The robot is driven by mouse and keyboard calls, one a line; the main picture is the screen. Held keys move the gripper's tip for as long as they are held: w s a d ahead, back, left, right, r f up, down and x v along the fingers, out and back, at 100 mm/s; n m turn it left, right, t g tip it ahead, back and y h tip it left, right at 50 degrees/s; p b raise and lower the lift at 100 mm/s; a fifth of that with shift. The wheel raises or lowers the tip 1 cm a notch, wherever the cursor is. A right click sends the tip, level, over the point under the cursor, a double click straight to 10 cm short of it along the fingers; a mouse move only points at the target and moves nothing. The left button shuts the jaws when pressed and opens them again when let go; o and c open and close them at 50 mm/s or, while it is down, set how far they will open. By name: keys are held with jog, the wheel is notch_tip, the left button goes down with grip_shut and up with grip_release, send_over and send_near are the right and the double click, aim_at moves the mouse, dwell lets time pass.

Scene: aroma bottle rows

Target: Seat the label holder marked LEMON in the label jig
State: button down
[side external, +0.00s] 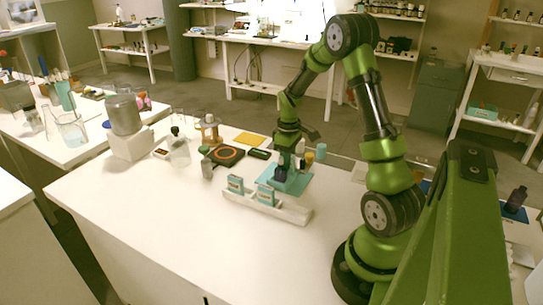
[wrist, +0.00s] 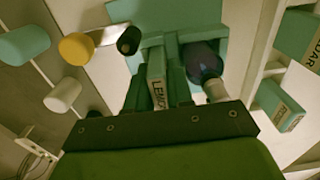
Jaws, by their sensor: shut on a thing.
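My gripper (side external: 284,158) is low over the teal label jig (side external: 299,184). In the wrist view my gripper (wrist: 158,92) is shut on the teal label holder marked LEMON (wrist: 157,88), its pale label partly cut off. The holder is at the jig (wrist: 165,14), beside a dark bottle (wrist: 203,60) with a pale cap. The bottle (side external: 281,174) also shows at the jig in the side view. I cannot tell whether the holder touches the jig's floor. In the side view the held holder is not clearly distinguishable.
A white rack (side external: 290,211) in front holds two other teal holders (side external: 236,184) (side external: 265,195); one label ends in "DAR" in the wrist view (wrist: 310,40). The table's front left is clear.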

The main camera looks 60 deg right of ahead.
jog(key=shift+f, duration=0.15)
jog(key=shift+f, duration=0.45)
jog(key=c, duration=1.3)
grip_release()
notch_tip(320, 180, up, 12)
jog(key=shift+r, duration=0.2)
jog(key=shift+a+r, duration=0.1)
jog(key=shift+r, duration=0.2)
jog(key=s+a+r+m+t, duration=0.15)
jog(key=a+r, duration=0.25)
jog(key=a, duration=0.5)
jog(key=a+r+t, duration=0.3)
jog(key=a+r, duration=0.1)
jog(key=a, duration=0.4)
jog(key=s+a+t, duration=0.1)
jog(key=s+a, duration=0.1)
jog(key=a, duration=0.1)
jog(key=s+a+m+y, duration=0.1)
jog(key=s+a, duration=0.1)
jog(key=a, duration=0.2)
jog(key=s+a+r+m+t+y, duration=0.1)
jog(key=s+a, duration=0.2)
jog(key=a, duration=0.1)
jog(key=shift+a+r+m+t, duration=0.1)
jog(key=shift+a+m+t, duration=0.05)
jog(key=shift+m+t, duration=0.15)
